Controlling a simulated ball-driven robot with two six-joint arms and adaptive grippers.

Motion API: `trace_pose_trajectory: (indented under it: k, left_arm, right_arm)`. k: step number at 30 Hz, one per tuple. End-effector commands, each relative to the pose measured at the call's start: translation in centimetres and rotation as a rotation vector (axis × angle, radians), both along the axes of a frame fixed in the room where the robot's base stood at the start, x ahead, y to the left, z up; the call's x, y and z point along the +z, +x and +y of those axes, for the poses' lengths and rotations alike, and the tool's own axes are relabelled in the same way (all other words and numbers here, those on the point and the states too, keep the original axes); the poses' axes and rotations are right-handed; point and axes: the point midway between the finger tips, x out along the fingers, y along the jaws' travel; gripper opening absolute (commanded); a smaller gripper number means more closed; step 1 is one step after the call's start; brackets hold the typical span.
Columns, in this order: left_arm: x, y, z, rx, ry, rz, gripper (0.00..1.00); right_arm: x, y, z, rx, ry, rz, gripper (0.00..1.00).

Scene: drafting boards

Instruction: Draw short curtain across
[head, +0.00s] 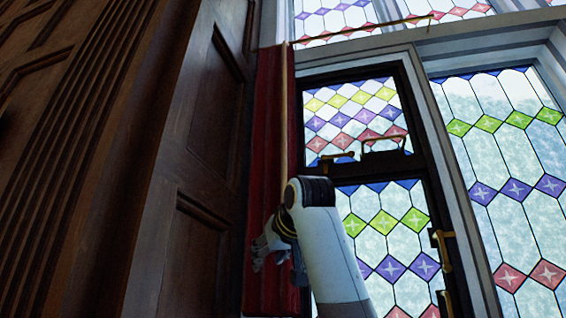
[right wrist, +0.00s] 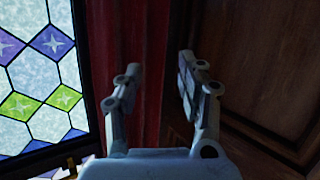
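The short red curtain (head: 268,110) hangs bunched in a narrow strip at the left side of the window, beside the dark wood panelling. A thin gold rod or cord (head: 284,130) hangs down along its front. My right gripper (head: 266,252) is in front of the curtain's lower part and hides some of it. In the right wrist view, its two fingers (right wrist: 160,80) stand apart with nothing gripped. The red curtain (right wrist: 146,35) shows behind and between them; I cannot tell whether they touch it. My left gripper is not in view.
A brass curtain rod (head: 370,28) runs right from the curtain's top. A stained-glass window (head: 375,215) with dark frame, brass handle (head: 442,250) and latch fittings (head: 384,143) lies right of the curtain. Dark wood panelling (head: 205,130) closes off the left.

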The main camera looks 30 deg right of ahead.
Motion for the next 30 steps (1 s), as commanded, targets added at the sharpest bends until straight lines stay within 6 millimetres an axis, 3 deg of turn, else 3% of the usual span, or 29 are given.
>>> trace_pose_trajectory:
  k: [1, 3, 6, 9, 12, 16, 30]
  left_arm:
    - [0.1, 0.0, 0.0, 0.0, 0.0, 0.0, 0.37]
    - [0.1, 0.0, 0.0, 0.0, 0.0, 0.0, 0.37]
    - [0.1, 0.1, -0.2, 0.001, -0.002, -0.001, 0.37]
    - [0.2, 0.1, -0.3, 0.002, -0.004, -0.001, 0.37]
    - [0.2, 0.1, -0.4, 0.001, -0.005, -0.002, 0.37]
    - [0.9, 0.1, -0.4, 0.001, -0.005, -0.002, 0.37]
    - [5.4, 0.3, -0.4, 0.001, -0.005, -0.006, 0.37]
  right_arm:
    - [5.5, -0.4, -0.7, -0.012, 0.004, -0.069, 0.39]
    - [11.6, -1.5, -1.4, -0.025, 0.012, -0.143, 0.39]
    - [18.4, -3.4, -2.3, -0.039, 0.023, -0.227, 0.39]
    - [22.7, -5.2, -2.8, -0.047, 0.032, -0.283, 0.39]
    - [24.9, -6.1, -3.2, -0.052, 0.037, -0.31, 0.39]
    - [25.7, -5.4, -3.6, -0.053, 0.038, -0.315, 0.39]
    - [25.8, 2.7, -5.8, -0.052, 0.038, -0.316, 0.39]
